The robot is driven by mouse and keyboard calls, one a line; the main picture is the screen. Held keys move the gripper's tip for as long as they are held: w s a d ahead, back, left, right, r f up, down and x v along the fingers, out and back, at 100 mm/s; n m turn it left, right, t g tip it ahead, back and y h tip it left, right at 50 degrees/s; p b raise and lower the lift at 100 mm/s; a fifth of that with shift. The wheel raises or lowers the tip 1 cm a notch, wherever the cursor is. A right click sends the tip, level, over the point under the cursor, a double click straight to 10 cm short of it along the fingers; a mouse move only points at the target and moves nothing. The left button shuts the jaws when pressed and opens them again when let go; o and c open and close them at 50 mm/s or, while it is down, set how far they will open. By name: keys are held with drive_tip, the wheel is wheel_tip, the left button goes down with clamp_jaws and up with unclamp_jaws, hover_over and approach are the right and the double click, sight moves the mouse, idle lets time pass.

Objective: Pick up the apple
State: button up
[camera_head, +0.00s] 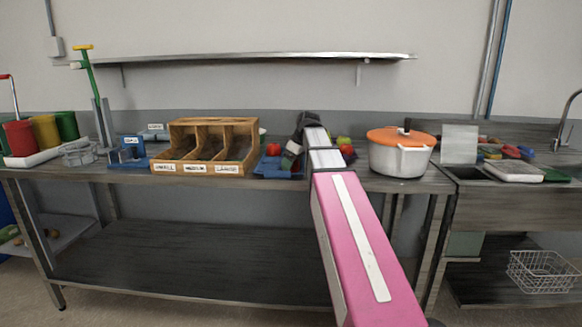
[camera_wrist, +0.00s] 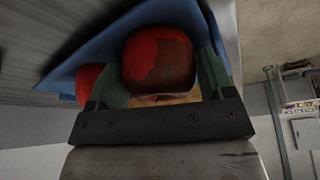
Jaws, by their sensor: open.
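A round red apple (camera_wrist: 158,58) with a darker red side fills the middle of the wrist view. It sits between the two greenish fingers of my open gripper (camera_wrist: 160,78); I cannot tell if they touch it. Another red round thing (camera_wrist: 90,78) lies to its left, partly hidden by a finger. Both are over a blue tray (camera_wrist: 72,62). In the head view my gripper (camera_head: 291,157) is low over the blue tray (camera_head: 268,168) on the counter. A red round thing (camera_head: 273,149) shows left of it; my arm hides part of the tray.
A wooden divided bin (camera_head: 207,122) stands left of the tray. A white pot (camera_head: 398,158) with an orange lid stands to the right. More red and green round items (camera_head: 346,149) show just right of my arm. A wall shelf (camera_head: 250,57) runs above.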

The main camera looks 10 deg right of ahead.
drive_tip(key=c, duration=0.6)
drive_tip(key=shift+r, duration=0.15)
drive_tip(key=shift+r, duration=0.5)
drive_tip(key=r, duration=0.2)
drive_tip(key=a+r, duration=0.1)
drive_tip(key=shift+s+r, duration=0.3)
drive_tip(key=shift+s, duration=0.05)
drive_tip(key=s+a+r, duration=0.5)
drive_tip(key=a+r, duration=0.1)
drive_tip(key=a, duration=0.3)
drive_tip(key=shift+s+r, duration=0.1)
